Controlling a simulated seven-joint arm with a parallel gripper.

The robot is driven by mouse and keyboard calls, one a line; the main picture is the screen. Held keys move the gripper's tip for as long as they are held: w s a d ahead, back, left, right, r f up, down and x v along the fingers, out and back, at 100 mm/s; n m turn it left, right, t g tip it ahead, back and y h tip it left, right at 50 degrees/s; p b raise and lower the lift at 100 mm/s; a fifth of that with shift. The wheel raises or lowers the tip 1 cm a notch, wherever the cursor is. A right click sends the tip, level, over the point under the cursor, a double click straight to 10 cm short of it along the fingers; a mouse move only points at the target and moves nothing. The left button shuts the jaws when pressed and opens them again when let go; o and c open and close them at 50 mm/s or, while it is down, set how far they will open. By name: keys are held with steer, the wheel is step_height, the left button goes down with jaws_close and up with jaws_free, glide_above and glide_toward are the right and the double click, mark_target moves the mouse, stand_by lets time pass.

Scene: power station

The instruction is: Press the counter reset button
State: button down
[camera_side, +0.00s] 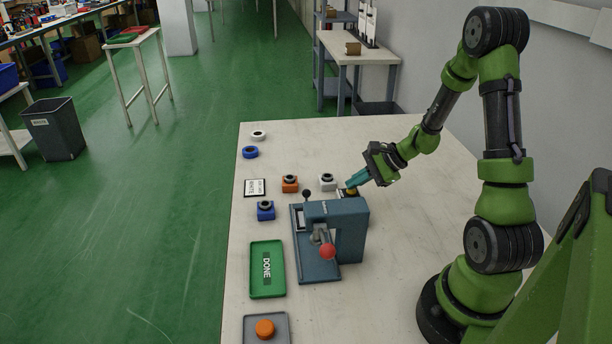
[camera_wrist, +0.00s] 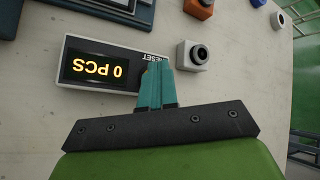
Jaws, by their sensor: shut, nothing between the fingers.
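The counter (camera_wrist: 72,52) is a dark box with a pale frame, lying on the table. Its lit yellow display reads "0 PCS", upside down in the wrist view. A RESET label (camera_wrist: 156,55) shows at its right end. In the side view the counter (camera_side: 351,193) is a small box behind the press, partly hidden. My gripper (camera_wrist: 157,66) has teal fingers closed together and empty, with the tips over the counter's reset end. The fingers hide the button, so contact cannot be told. In the side view my gripper (camera_side: 349,185) points down and left onto the counter.
A blue-grey press (camera_side: 347,235) with a red-knobbed lever stands just in front of the counter. A white block (camera_side: 327,182), an orange block (camera_side: 290,184) and a blue block (camera_side: 265,211) stand left. A green DONE tray (camera_side: 255,282) lies nearer.

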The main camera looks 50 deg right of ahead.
mark_target(356, 191)
steer(key=shift+r, duration=0.8)
steer(key=shift+r, duration=2.5)
steer(key=s+a+r+n, duration=0.3)
steer(key=a+r+n, duration=0.1)
steer(key=a+n, duration=0.2)
steer(key=s+a+r+n+h, duration=0.1)
steer(key=s+a+r+n, duration=0.3)
steer(key=a, duration=0.4)
steer(key=s+a+r+n+g+h, duration=0.1)
steer(key=s+a+r+n, duration=0.3)
steer(key=a+n, duration=0.3)
steer(key=shift+r+n, duration=0.3)
steer(key=shift+r, duration=0.6)
